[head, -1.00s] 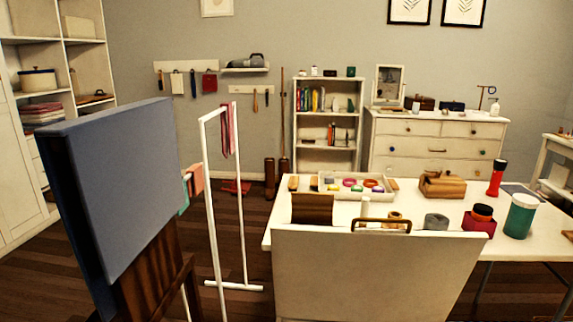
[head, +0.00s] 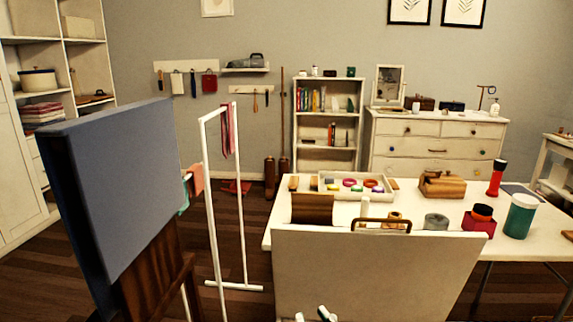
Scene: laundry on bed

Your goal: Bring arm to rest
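Only small pale and dark tips show at the bottom edge of the head view, just right of the middle. They look like the end of my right gripper (head: 314,315), but no arm shows that would settle the side. They are in front of the white panel (head: 380,270) at the table's near side. Most of this gripper is cut off, so its opening and any contents are hidden. My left gripper is not in view.
A blue-grey upright panel (head: 115,185) with a brown wooden frame stands close at left. A white rack (head: 212,200) holds a pink cloth (head: 227,130). The white table (head: 410,195) carries a tray, jars and a wooden box. Floor is open between rack and table.

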